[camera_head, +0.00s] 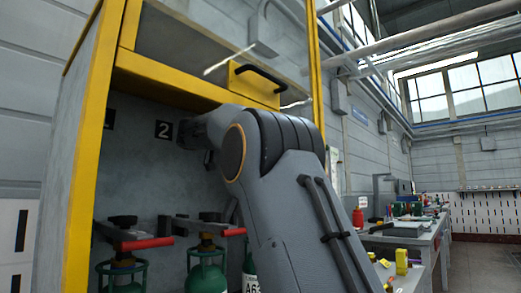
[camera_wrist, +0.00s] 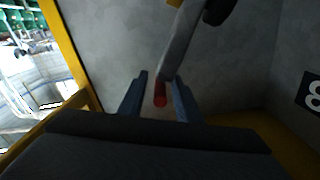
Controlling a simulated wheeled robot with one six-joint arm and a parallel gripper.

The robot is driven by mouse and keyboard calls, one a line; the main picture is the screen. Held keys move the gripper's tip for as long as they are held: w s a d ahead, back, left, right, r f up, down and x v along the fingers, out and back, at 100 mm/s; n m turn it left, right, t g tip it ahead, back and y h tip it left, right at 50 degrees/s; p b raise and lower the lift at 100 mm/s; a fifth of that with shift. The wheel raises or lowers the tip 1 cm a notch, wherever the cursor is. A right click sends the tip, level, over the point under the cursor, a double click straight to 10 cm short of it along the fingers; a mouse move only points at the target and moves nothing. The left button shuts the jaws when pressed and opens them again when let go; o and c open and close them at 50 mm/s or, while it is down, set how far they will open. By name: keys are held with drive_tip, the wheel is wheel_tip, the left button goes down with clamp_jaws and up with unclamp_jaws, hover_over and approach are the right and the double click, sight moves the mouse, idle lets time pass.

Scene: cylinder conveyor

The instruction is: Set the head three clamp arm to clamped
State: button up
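In the wrist view, a grey clamp arm (camera_wrist: 181,45) with a red end (camera_wrist: 160,93) reaches down from the top, near a black knob (camera_wrist: 218,10). My gripper (camera_wrist: 159,92) is open, with one blue-grey finger on each side of the red end. Gaps show beside it, so I see no grip; depth is hard to judge. A partly cropped number plate (camera_wrist: 312,92), which looks like a 3, is on the wall at right. In the head view, my arm hides the third station and my gripper's fingers.
In the head view, two other clamp arms with red handles (camera_head: 146,243) (camera_head: 235,232) stand above green cylinders (camera_head: 207,277). The yellow cabinet frame (camera_head: 83,150) bounds the left side. A yellow box with a black handle (camera_head: 253,84) sits above my arm.

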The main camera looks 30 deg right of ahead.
drive_tip(key=shift+x, duration=1.8)
clamp_jaws()
